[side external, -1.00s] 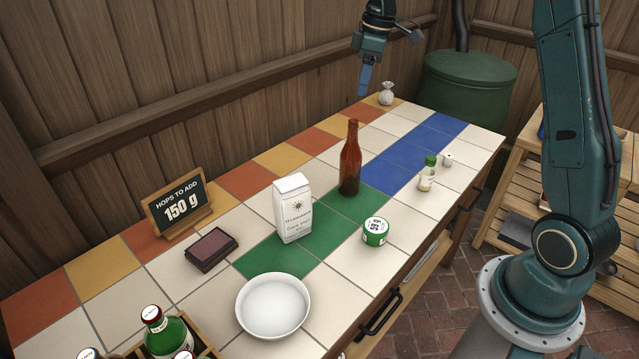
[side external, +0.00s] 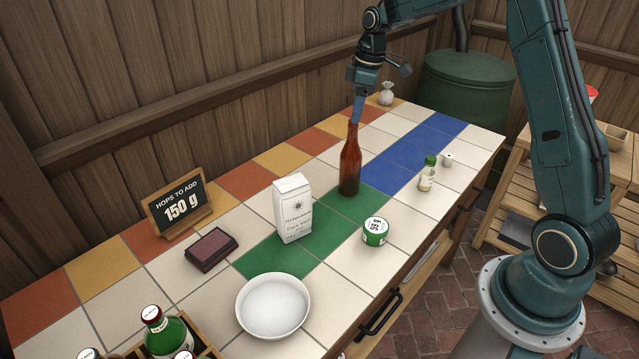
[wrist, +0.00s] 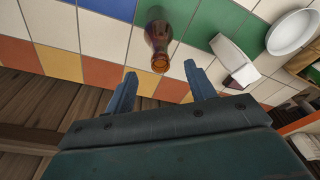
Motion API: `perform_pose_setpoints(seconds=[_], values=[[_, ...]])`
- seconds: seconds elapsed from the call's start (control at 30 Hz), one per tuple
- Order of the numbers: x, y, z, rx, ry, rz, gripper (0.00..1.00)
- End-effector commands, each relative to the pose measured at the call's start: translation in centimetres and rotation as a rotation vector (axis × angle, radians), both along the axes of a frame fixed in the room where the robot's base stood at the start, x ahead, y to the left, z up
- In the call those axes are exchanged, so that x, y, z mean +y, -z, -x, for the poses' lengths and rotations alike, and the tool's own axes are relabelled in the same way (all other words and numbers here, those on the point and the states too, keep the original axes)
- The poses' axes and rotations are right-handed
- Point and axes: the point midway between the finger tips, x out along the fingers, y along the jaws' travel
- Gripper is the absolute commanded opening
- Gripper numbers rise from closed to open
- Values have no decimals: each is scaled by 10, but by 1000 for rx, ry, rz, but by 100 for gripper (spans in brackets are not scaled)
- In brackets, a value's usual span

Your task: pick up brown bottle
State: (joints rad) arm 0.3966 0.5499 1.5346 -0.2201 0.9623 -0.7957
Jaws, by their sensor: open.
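The brown bottle (side external: 350,168) stands upright on the tiled table, on the green tiles near the blue ones. It also shows in the wrist view (wrist: 159,38), its open mouth facing the camera, just beyond the gap between my fingers. My gripper (side external: 358,108) is open and empty, pointing down at the bottle's neck height. In the side view its fingers overlap or nearly meet the bottle's top; whether they touch cannot be told. In the wrist view the two blue fingers (wrist: 161,85) sit apart on either side of the bottle's mouth.
A white carton (side external: 293,208) stands left of the bottle. A green-and-white tin (side external: 375,232) and a small green-capped bottle (side external: 428,174) are to the right. Blue tiles (side external: 405,153) are clear.

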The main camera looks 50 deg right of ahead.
Motion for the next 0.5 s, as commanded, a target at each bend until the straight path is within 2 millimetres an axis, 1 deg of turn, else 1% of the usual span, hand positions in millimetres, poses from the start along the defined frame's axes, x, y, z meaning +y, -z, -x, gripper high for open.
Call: perform_pose_setpoints(seconds=[0.03, 0.1, 0.2, 0.5], values=[[1, 7, -1, 3, 0, -1, 55], [1, 13, -2, 1, 1, 0, 55], [1, 18, -2, 1, 2, 0, 55], [2, 22, -3, 1, 1, 0, 55]])
